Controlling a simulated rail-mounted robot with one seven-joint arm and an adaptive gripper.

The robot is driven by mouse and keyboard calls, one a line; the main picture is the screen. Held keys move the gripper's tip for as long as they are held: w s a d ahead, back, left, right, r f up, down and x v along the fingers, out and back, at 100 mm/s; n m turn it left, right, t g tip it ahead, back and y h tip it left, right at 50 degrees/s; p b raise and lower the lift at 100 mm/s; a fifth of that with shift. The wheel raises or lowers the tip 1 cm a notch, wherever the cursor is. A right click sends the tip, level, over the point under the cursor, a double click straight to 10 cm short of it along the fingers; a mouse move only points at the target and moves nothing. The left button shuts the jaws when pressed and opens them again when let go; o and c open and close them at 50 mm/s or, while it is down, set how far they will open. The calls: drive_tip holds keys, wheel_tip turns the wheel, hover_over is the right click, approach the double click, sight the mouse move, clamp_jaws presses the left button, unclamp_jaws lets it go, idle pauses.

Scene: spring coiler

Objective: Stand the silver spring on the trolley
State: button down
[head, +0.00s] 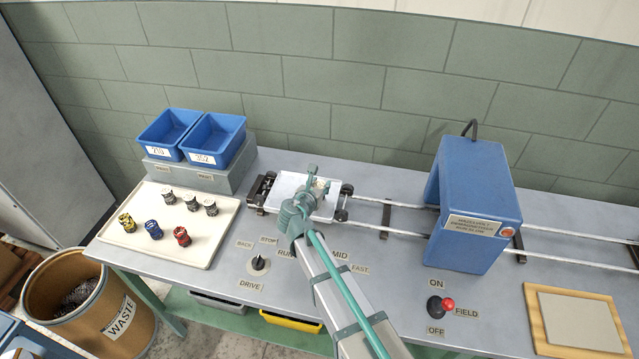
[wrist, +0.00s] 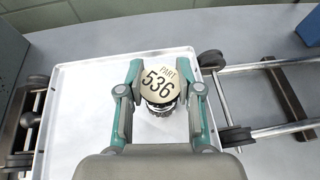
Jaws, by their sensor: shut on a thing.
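The trolley (head: 284,187) is a white, rimmed flat top on wheels, standing on the rails; its white bed (wrist: 85,110) fills the middle of the wrist view. My gripper (head: 316,185) is over the trolley's right half. In the wrist view my gripper (wrist: 160,88) is shut on a silver spring (wrist: 160,107), one finger on each side. The spring is upright, with a round tag reading PART 536 on top. Its lower end is mostly hidden, and I cannot tell whether it touches the bed. In the head view the arm hides most of it.
A cream tray (head: 165,240) at left holds several springs, coloured ones in front and silvery ones behind. Two blue bins (head: 214,141) stand behind it. A blue machine arch (head: 474,205) spans the rails at right. The drive knob (head: 259,264) is at the bench front.

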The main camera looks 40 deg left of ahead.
drive_tip(key=shift+f, duration=0.1)
drive_tip(key=c, duration=0.8)
unclamp_jaws()
drive_tip(key=shift+o, duration=0.2)
drive_tip(key=b+v, duration=0.3)
drive_tip(key=v, duration=0.9)
